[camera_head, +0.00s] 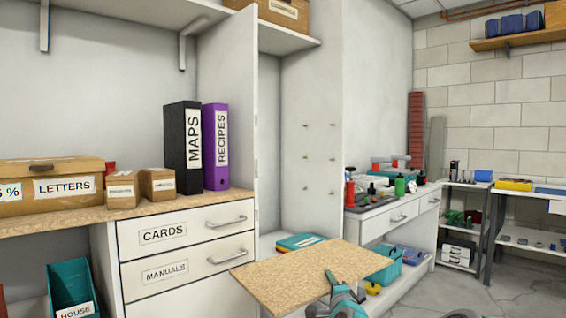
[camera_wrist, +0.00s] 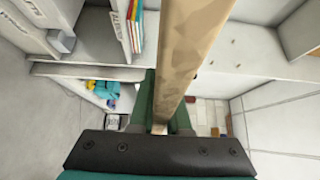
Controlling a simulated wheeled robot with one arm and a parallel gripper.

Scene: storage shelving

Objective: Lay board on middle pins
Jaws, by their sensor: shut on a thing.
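A flat wood-grain board (camera_head: 300,272) is held level in front of the tall open cabinet (camera_head: 312,215), clear of its walls. My gripper (camera_head: 338,292) is shut on the board's near edge. The wrist view shows the board (camera_wrist: 188,45) edge-on, running away between the green fingers (camera_wrist: 162,112). Small pins show on the cabinet's right inner wall in three rows: the upper, the middle pins (camera_head: 333,158), and the lower. The pins on the left wall are hidden by the cabinet's front panel. The board is below the middle row in the picture and touches no pin.
Teal and red books (camera_head: 299,241) lie on the cabinet floor behind the board. A drawer unit (camera_head: 190,240) with binders and boxes on top stands left. A workbench (camera_head: 392,218) with tools and a teal bin (camera_head: 384,268) stand right. Open floor lies at the far right.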

